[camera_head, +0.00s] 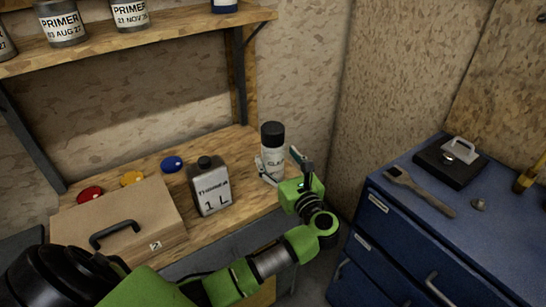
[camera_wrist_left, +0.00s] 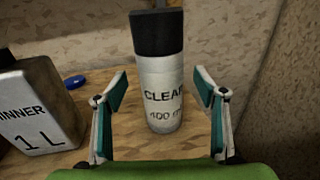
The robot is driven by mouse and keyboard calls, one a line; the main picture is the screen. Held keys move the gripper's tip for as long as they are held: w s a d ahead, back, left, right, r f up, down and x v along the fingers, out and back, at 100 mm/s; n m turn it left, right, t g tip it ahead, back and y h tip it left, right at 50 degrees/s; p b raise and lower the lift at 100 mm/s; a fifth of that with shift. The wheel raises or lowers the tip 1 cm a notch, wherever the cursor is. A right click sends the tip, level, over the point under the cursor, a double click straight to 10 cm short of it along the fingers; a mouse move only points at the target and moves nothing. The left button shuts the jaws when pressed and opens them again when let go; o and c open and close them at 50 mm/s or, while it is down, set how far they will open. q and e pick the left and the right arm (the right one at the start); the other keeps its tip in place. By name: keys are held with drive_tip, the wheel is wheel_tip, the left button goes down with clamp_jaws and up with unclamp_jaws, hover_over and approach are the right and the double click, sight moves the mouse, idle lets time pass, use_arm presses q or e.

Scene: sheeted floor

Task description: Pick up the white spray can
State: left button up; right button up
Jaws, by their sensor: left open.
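The white spray can (camera_head: 273,160) with a black cap stands upright on the wooden bench near its right end. Its label reads "CLEAR" and "400 m" in the left wrist view, where the can (camera_wrist_left: 161,88) stands in the middle. My left gripper (camera_head: 282,168) is open at the can. In the left wrist view the fingertips of my left gripper (camera_wrist_left: 160,82) show on either side of the can, with a gap on both sides; I cannot tell how far the can reaches between them. The right gripper is not in view.
A grey thinner can (camera_head: 209,187) stands left of the spray can. A brown case (camera_head: 120,222) and red, yellow and blue (camera_head: 172,163) lids lie further left. A shelf (camera_head: 150,38) with primer tins hangs above. A blue drawer cabinet (camera_head: 400,235) stands at the right.

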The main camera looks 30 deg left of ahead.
use_arm(q)
drive_tip(key=p+x, duration=0.1)
drive_tip(key=x, duration=0.3)
drive_tip(key=shift+w+r, duration=0.1)
drive_tip(key=shift+r, duration=0.1)
drive_tip(key=c, duration=1.5)
drive_tip(key=shift+r, duration=0.15)
